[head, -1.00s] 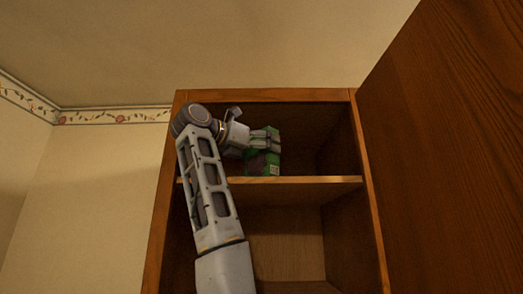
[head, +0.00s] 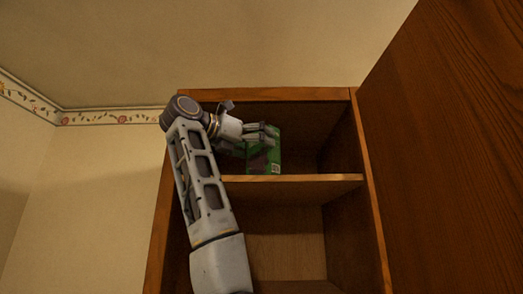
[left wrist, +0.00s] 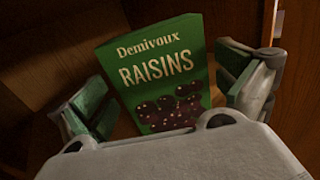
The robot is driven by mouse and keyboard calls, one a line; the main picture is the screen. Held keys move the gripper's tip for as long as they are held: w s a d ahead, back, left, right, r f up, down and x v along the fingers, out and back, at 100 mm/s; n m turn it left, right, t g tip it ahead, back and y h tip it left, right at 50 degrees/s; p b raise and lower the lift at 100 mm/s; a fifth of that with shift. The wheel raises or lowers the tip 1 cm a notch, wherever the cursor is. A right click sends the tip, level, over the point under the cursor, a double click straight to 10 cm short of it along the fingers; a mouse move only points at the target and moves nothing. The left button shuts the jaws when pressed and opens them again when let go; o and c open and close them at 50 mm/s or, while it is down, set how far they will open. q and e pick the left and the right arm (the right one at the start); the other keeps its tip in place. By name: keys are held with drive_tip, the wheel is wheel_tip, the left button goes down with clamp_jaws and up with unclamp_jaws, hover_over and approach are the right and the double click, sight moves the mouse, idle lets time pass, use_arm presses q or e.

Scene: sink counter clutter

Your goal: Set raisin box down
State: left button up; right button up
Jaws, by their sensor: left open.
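The green raisin box (head: 265,160) stands on the upper shelf (head: 310,179) of the wooden cabinet, near the shelf's front edge. In the left wrist view the box (left wrist: 160,75) shows its front, with "Demivoux RAISINS" and a picture of raisins, and looks slightly tilted. My left gripper (head: 262,134) is open at the box, covering part of it in the head view. In the left wrist view its fingers (left wrist: 165,100) are spread on either side, with a gap on the right. Whether the left finger touches the box is hard to tell. My right gripper is not in view.
The cabinet's left side wall (head: 160,215) is close beside my left arm. An open wooden door (head: 450,130) fills the right. The upper compartment is clear to the right of the box. A lower compartment (head: 285,245) looks empty.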

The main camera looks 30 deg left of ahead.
use_arm(q)
drive_tip(key=b+v, duration=0.2)
drive_tip(key=v, duration=0.7)
drive_tip(key=shift+b, duration=0.35)
drive_tip(key=shift+s, duration=0.1)
idle(0.4)
